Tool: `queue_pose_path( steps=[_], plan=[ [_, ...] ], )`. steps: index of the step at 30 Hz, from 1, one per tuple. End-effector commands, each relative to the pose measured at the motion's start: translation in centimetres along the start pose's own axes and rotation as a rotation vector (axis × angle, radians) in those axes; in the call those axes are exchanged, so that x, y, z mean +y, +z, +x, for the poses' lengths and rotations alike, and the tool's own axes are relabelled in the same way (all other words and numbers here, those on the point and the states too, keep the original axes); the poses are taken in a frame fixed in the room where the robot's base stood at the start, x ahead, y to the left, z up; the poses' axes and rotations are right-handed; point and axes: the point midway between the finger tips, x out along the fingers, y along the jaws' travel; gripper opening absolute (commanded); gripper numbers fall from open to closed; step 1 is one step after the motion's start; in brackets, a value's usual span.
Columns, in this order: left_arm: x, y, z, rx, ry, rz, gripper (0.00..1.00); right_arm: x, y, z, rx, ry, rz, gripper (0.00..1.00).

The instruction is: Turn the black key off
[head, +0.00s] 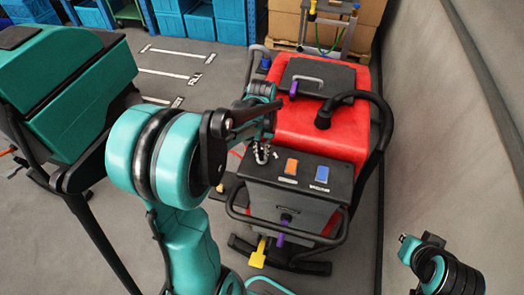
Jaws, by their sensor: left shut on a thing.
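The red scrubber (318,132) stands right of centre, with a dark control panel (335,178) facing me. The panel bears an orange switch (291,167) and a blue switch (321,175). My left gripper (262,138) reaches over the panel's far left corner, pointing down, and is shut. A small metal chain (262,154) hangs just below its fingertips. The black key itself is hidden by the gripper, so its angle cannot be told. Part of my right arm shows at the lower right; its gripper is not visible.
A black handlebar (290,232) rings the panel's front, with a yellow pedal (258,253) below. A black hose (378,150) curves down the scrubber's right side. A teal machine (70,90) stands at the left, blue crates (185,20) at the back. A grey wall rises at right.

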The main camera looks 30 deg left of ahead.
Motion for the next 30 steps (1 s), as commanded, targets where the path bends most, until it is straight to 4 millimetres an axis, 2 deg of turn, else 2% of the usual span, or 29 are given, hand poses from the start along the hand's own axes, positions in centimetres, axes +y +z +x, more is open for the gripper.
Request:
queue_pose_path(
  steps=[11,12,14,24,26,30],
  plan=[
    [0.0,-0.1,-0.1,0.002,-0.001,-0.006,0.00,0.0,0.0,0.0,0.000,0.000,0.000,0.00],
    [0.0,-0.1,-0.1,0.002,-0.001,-0.006,0.19,0.0,0.0,0.0,0.000,0.000,0.000,0.00],
    [0.0,-0.1,-0.1,0.002,-0.001,-0.005,0.32,0.0,0.0,0.0,0.000,0.000,0.000,0.00],
    [0.0,0.0,-0.3,0.001,0.000,-0.004,0.32,0.0,0.0,0.0,0.000,0.000,0.000,0.00],
    [0.0,0.0,-0.8,0.001,0.000,-0.004,0.32,0.0,0.0,0.0,0.000,0.000,0.000,0.00],
    [0.0,0.0,-3.1,0.001,0.000,-0.004,0.32,0.0,0.0,0.0,0.000,0.000,0.000,0.00]
  ],
)
